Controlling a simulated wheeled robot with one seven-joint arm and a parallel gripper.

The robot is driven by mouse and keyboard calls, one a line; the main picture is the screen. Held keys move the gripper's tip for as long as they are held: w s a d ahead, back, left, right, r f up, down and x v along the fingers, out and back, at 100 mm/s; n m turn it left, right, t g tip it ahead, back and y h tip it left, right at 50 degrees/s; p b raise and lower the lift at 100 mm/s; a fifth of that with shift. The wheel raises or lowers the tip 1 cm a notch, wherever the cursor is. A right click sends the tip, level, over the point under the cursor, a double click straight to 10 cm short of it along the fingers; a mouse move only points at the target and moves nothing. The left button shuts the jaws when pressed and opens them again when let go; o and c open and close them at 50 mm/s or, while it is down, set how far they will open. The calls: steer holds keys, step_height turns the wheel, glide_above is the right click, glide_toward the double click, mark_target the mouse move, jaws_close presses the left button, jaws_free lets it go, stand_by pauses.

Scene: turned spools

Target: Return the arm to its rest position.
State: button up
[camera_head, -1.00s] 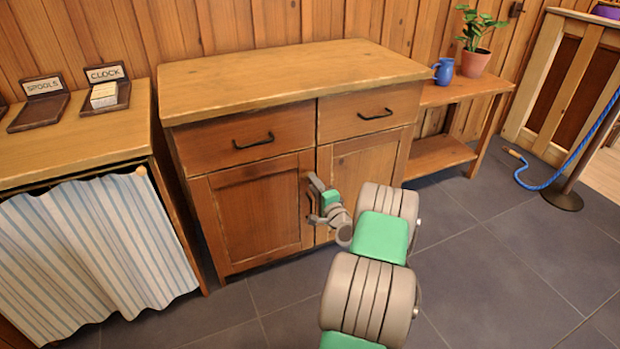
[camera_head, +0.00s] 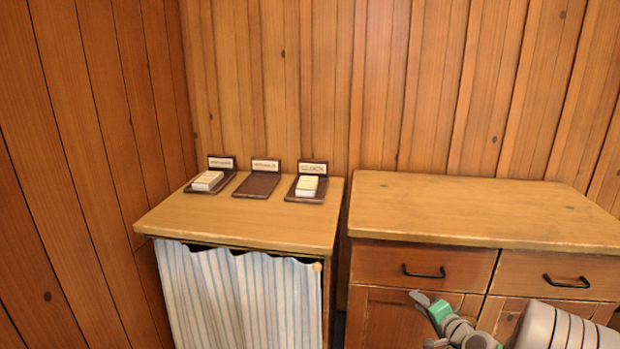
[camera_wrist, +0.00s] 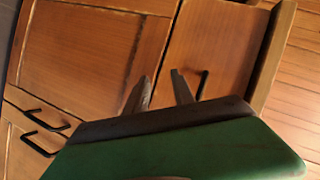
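My gripper (camera_head: 424,320), grey with a green part, is low in the head view, in front of the wooden cabinet (camera_head: 480,215). In the wrist view my gripper (camera_wrist: 160,80) has its two fingers apart, with only the cabinet front showing between them. A dark handle (camera_wrist: 203,85) lies just beyond the right finger; I cannot tell how far away. My arm (camera_head: 565,328) enters from the lower right and its near part is out of frame.
A curtained table (camera_head: 245,222) stands left of the cabinet across a narrow gap. It bears three dark labelled trays; the left (camera_head: 228,171) and right (camera_head: 320,184) hold pale blocks, the middle one (camera_head: 257,184) is empty. Both cabinet drawers (camera_head: 425,265) are shut.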

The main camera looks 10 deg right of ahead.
steer(key=s+a+r+n+g+y+p, duration=0.1)
steer(key=s+a+r+n+g+p, duration=0.25)
steer(key=a+r+p, duration=0.4)
steer(key=s+a+r+n+g+p, duration=0.3)
steer(key=a+r+n+p, duration=0.1)
steer(key=a+r, duration=0.65)
steer(key=s+a+r+n+g+h+p, duration=0.1)
steer(key=s+r+p, duration=0.4)
steer(key=s, duration=0.5)
steer(key=s+a+r+n+g+h+p, duration=0.1)
steer(key=s+a+r+n+g+p, duration=0.2)
steer(key=s+r, duration=0.6)
steer(key=shift+s+a+r+h+p, duration=0.35)
steer(key=shift+s+a+p, duration=0.35)
steer(key=shift+p, duration=0.55)
steer(key=shift+g, duration=0.25)
